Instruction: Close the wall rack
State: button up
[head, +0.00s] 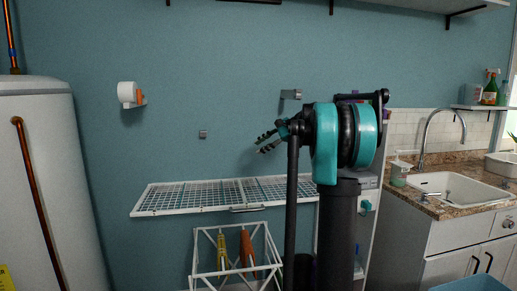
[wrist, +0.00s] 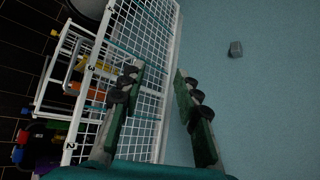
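The wall rack (head: 165,200) is a white frame with a wire grid, folded out flat from the blue wall in the head view. A small grey handle (head: 247,208) shows on its front edge. In the wrist view the rack (wrist: 165,30) runs along the left of the picture, with my fingers in front of its grid. My gripper (head: 267,141) is above the rack, near the wall. Its two fingers (wrist: 157,80) are apart with nothing between them. A small grey block (head: 203,134) is on the wall above the rack; it also shows in the wrist view (wrist: 235,49).
A white wire-frame basket (head: 195,262) with yellow and orange items stands below the rack. A white tank (head: 40,150) is at the left, with a white wall fixture (head: 127,94) beside it. A sink counter (head: 440,205) is at the right. The wall above the rack's left part is mostly clear.

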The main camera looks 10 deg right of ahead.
jog(key=v, duration=1)
jog(key=shift+s+d, duration=0.25)
jog(key=shift+s, duration=0.1)
dwell(0.6)
jog(key=shift+r, duration=0.15)
